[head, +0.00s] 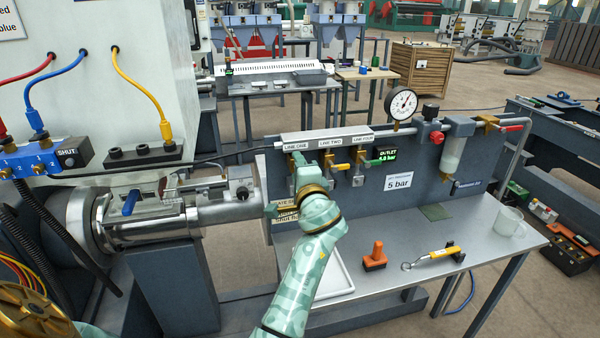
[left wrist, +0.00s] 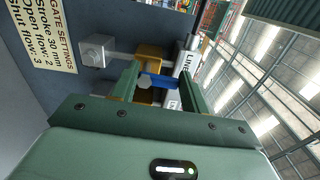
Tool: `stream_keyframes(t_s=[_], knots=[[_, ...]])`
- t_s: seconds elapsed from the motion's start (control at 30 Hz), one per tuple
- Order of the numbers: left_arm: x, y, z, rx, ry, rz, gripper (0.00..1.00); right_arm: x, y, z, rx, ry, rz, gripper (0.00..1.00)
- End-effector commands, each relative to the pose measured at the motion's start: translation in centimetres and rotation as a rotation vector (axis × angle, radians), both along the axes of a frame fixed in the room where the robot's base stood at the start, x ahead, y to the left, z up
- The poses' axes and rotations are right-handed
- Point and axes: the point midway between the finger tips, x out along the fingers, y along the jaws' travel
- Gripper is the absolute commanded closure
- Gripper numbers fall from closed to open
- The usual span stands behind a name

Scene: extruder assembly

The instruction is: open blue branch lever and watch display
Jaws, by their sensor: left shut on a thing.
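My left gripper (head: 300,165) is at the LINE ONE branch of the manifold (head: 325,138). In the left wrist view, its two fingers (left wrist: 158,82) are closed on the blue lever (left wrist: 160,81), which spans between them in front of a brass valve body (left wrist: 148,60). The lever is hidden behind the gripper in the head view. The yellow lever (head: 340,167) of LINE TWO and the green lever (head: 372,162) of LINE FOUR are to the right. The OUTLET display (head: 388,154) is lit green; its digits are too small to read surely. My right gripper is not in view.
A round pressure gauge (head: 400,103) stands above the manifold's right end. The bench (head: 430,290) holds an orange-red handled block (head: 375,257), a yellow-handled tool (head: 435,256), a white mug (head: 508,221) and a white tray (head: 333,277). A metal barrel machine (head: 150,222) stands close on the left.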

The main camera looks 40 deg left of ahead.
Motion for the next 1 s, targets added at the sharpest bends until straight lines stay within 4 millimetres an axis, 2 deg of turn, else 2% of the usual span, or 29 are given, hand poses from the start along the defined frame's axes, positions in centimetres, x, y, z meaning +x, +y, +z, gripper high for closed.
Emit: stream_keyframes(t_s=[0.63,0.67,0.7,0.73,1.0], knots=[[-0.08,-0.01,-0.36,-0.037,-0.033,0.000,0.77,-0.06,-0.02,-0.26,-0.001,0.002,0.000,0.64],[-0.08,-0.01,-0.36,-0.037,-0.033,0.000,0.49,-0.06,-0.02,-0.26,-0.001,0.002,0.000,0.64],[-0.08,-0.01,-0.34,-0.036,-0.033,0.000,0.38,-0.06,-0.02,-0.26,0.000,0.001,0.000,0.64],[-0.07,0.00,-0.32,-0.036,-0.033,0.000,0.33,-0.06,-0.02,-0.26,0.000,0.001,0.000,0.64],[-0.07,0.03,-0.16,-0.033,-0.035,0.000,0.33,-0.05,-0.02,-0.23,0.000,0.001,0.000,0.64]])
